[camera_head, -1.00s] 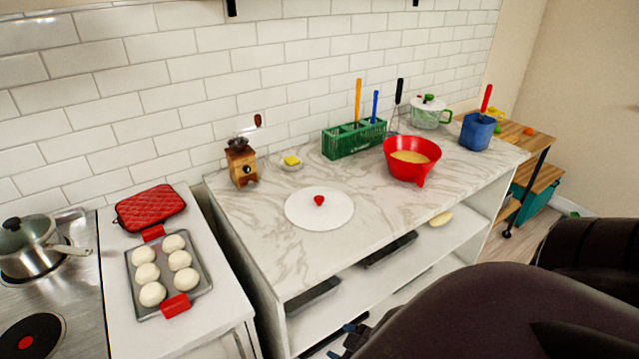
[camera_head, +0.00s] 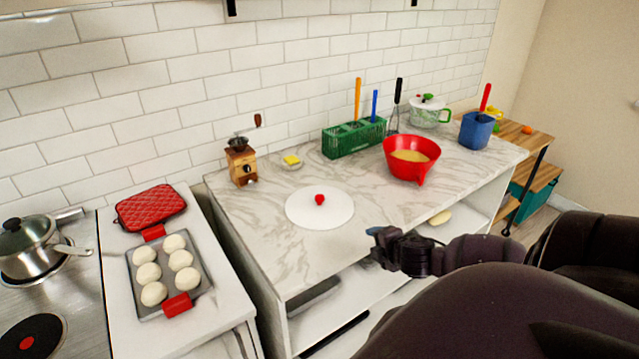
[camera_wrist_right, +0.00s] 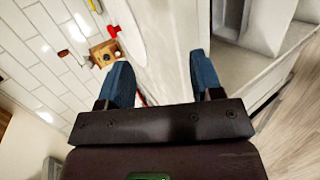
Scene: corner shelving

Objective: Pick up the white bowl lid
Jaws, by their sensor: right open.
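The white bowl lid (camera_head: 304,213), a flat round disc with a red knob (camera_head: 320,199), lies on the marble counter. My right gripper (camera_head: 374,242) is in front of the counter's front edge, to the right of the lid and apart from it. In the right wrist view the lid (camera_wrist_right: 118,14) shows in part at the top, with its red knob (camera_wrist_right: 114,31) to the left. The blue fingers of the right gripper (camera_wrist_right: 160,80) are apart with nothing between them. My left gripper does not show.
A red bowl (camera_head: 411,170) stands right of the lid, with a green utensil rack (camera_head: 352,139) behind. A wooden grinder (camera_head: 241,165) and a small dish with something yellow (camera_head: 291,161) stand at the back left. The counter (camera_head: 262,232) around the lid is clear.

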